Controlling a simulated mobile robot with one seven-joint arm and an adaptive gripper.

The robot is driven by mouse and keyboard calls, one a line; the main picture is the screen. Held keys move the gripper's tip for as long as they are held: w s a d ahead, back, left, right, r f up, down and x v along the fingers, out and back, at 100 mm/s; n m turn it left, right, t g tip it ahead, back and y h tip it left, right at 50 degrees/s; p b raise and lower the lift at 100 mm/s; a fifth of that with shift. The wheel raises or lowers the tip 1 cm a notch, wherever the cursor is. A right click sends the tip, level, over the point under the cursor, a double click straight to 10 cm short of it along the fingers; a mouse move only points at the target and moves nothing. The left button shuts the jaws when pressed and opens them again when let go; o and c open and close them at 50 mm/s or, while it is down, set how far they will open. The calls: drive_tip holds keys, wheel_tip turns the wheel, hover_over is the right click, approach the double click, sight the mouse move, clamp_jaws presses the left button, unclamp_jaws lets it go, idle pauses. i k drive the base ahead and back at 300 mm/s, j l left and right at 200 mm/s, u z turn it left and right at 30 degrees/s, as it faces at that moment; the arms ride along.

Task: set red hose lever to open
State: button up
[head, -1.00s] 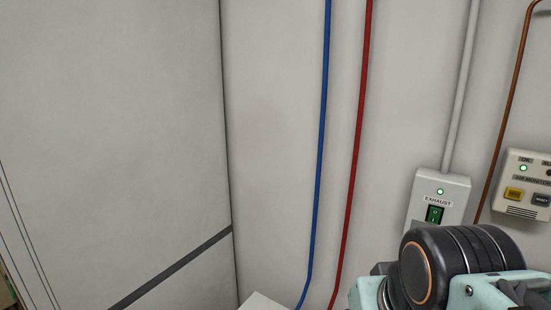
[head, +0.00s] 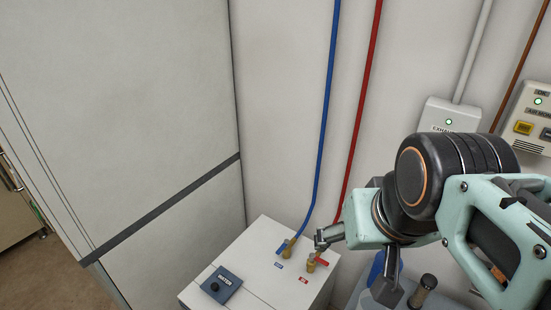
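The red hose (head: 362,110) runs down the wall to a brass valve (head: 311,264) on top of a white box. A small red lever (head: 323,262) sits at this valve, pointing right in the picture. A blue hose (head: 325,110) ends at a similar brass valve with a blue lever (head: 281,249) just left of it. My gripper (head: 354,268) is open and empty, its fingers spread wide apart. One finger is close to the red valve in the picture; I cannot tell whether it touches. The lower end of the red hose is partly hidden behind it.
The white box (head: 245,262) carries a dark blue WATER panel with a knob (head: 222,285). A blue object (head: 376,268) and a dark-capped bottle (head: 424,290) stand right of it, partly hidden by my gripper. An exhaust switch box (head: 447,115) is on the wall. A tall grey cabinet (head: 120,110) stands left.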

sight(312, 257)
drive_tip(key=u, duration=0.3)
drive_tip(key=k, duration=0.5)
drive_tip(key=z, duration=0.3)
drive_tip(key=k+l+u, duration=0.15)
drive_tip(key=l, duration=0.15)
drive_tip(key=k+l+u, duration=0.15)
drive_tip(key=l, duration=0.15)
drive_tip(key=i+l, duration=0.05)
